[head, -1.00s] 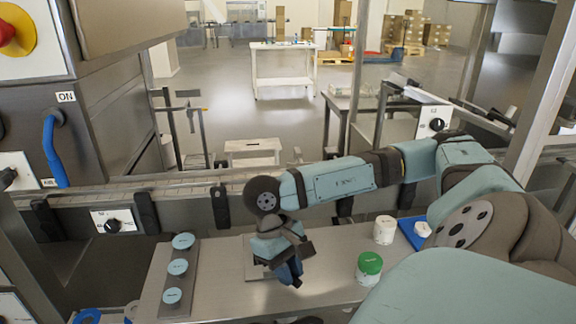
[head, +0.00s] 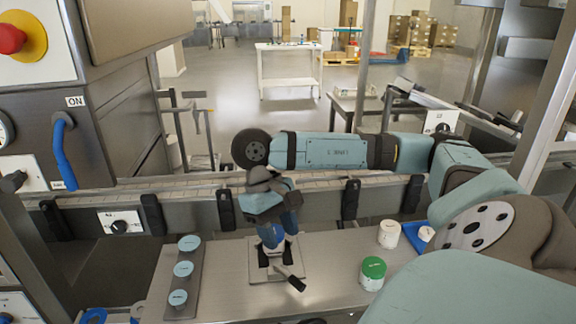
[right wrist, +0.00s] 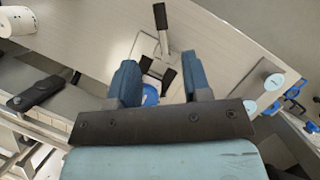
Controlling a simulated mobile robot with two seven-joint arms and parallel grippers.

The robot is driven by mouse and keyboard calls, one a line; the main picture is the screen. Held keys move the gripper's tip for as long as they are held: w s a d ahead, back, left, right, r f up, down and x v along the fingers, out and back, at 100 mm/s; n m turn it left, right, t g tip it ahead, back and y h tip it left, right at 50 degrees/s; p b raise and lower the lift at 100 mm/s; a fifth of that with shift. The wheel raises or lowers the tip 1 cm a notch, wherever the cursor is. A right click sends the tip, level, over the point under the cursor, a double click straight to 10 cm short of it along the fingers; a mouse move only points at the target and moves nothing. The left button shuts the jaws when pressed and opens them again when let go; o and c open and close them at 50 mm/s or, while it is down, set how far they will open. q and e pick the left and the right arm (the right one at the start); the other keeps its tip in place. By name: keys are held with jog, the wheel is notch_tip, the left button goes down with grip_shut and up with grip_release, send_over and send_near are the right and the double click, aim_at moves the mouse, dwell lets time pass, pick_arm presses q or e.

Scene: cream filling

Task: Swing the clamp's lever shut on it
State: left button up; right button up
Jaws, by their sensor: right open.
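The clamp sits on a square plate (head: 258,246) on the steel table. Its lever (head: 292,280) has a dark handle that points toward the front right, low over the plate. In the right wrist view the lever (right wrist: 160,17) points away from the gripper, with dark clamp parts (right wrist: 168,78) nearer. A round blue piece (right wrist: 150,94) shows between my fingers, partly hidden by the gripper body. My right gripper (head: 277,238) is open above the clamp's far side, fingers down; its fingers (right wrist: 156,82) hold nothing. Whether the clamp presses on the blue piece is hidden. My left gripper is not in view.
A dark rack (head: 190,285) with blue-topped pieces stands left of the clamp. A green-lidded jar (head: 373,273), a white jar (head: 389,234) and a blue tray (head: 412,233) are at the right. A conveyor rail runs behind the table.

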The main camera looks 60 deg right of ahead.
jog(key=v, duration=0.4)
dwell(0.6)
